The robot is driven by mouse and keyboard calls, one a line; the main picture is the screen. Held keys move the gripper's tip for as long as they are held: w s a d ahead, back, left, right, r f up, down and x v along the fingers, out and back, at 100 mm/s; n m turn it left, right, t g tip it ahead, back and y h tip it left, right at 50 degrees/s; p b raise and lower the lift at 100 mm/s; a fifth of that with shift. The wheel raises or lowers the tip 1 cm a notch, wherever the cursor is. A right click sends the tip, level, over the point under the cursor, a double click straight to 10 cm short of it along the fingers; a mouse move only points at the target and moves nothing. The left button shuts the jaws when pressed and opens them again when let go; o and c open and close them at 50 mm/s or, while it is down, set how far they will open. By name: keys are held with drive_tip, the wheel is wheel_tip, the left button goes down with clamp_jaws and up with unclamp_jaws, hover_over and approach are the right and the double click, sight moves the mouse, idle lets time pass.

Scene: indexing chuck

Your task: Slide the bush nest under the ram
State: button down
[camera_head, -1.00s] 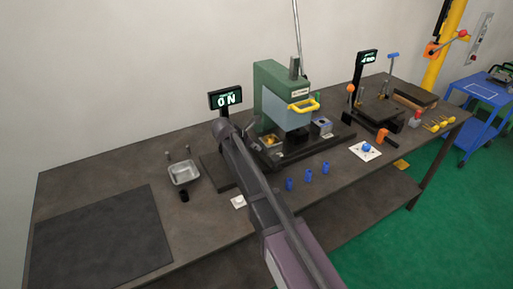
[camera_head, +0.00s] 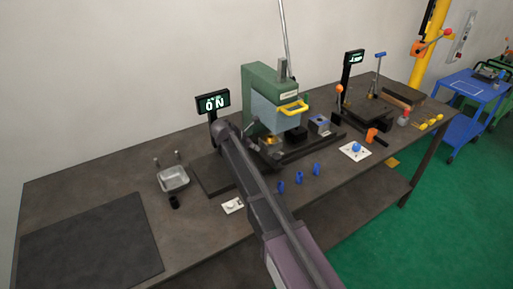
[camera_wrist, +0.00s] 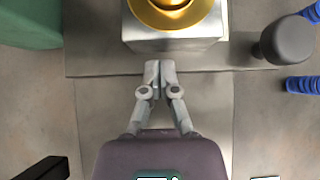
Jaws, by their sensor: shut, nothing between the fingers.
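In the wrist view, a silver block with a round brass-coloured part (camera_wrist: 172,12) on top stands at the top edge; it looks like the bush nest (camera_wrist: 180,44). My gripper (camera_wrist: 159,68) is shut and empty, its tips just short of the block's near face; contact cannot be told. In the head view, a brass-coloured part (camera_head: 270,140) shows low at the green press (camera_head: 262,82), partly behind my arm. The press's ram is hidden behind its pale guard (camera_head: 276,113) with a yellow handle.
A grey block (camera_head: 320,124) stands right of the press on the dark base. A lit ON display (camera_head: 212,102) and metal tray (camera_head: 173,179) are at left. A dark rounded knob (camera_wrist: 288,41) is right of the block.

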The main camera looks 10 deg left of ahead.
drive_tip(key=shift+s+a, duration=0.5)
drive_tip(key=s+a+r+p, duration=0.2)
drive_tip(key=a, duration=0.1)
drive_tip(key=shift+s+r, duration=0.1)
drive_tip(key=shift+s, duration=0.25)
drive_tip(key=p+v, duration=0.5)
drive_tip(key=v, duration=0.2)
